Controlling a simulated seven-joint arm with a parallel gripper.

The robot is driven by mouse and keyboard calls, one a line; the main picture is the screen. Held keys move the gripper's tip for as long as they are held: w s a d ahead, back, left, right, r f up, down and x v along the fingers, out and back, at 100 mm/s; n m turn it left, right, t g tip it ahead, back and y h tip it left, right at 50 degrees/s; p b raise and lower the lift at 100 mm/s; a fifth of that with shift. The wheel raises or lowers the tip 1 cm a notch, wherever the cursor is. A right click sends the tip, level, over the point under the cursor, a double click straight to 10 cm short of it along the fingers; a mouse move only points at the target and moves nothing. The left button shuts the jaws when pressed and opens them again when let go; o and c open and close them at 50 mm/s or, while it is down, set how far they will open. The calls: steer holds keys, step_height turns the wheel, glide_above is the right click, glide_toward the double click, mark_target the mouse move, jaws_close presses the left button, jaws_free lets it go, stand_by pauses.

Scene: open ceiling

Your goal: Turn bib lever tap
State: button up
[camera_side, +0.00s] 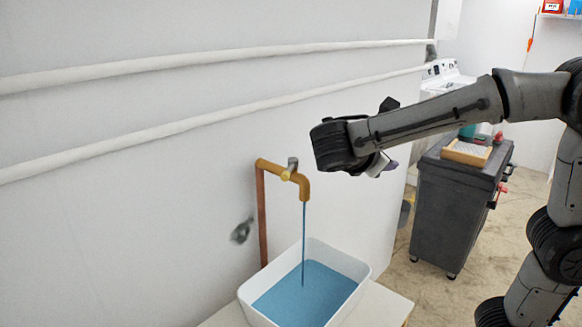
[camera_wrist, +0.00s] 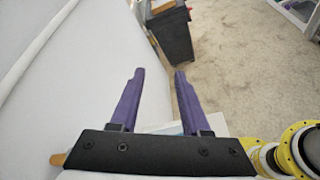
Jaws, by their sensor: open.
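The yellow-brown tap (camera_side: 272,168) sits on a copper pipe (camera_side: 262,218) beside the white wall in the side view. Its short grey lever (camera_side: 291,167) stands on top, near the spout. A thin blue stream (camera_side: 304,240) runs from the spout into a white basin (camera_side: 364,277) of blue water. My gripper (camera_side: 380,166) is to the right of the tap, apart from it. In the wrist view its two purple fingers (camera_wrist: 159,74) are spread with nothing between them. A yellow-brown piece, seemingly the tap, peeks out at that view's lower left; the lever cannot be made out there.
Two white pipes (camera_side: 210,62) run along the wall above the tap. The basin stands on a pale table (camera_side: 388,308). A dark grey cabinet (camera_side: 450,205) stands behind, with a white machine (camera_side: 443,78) beyond it. The space between gripper and tap looks clear.

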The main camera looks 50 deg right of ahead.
steer(key=w+a+n+t+h, duration=0.3)
steer(key=w+a+n, duration=0.1)
steer(key=w+a, duration=0.35)
steer(key=n+t, duration=0.4)
glide_toward(291, 164)
steer(key=shift+y, duration=0.3)
steer(key=x, duration=1)
steer(key=shift+d+f, duration=0.15)
jaws_close()
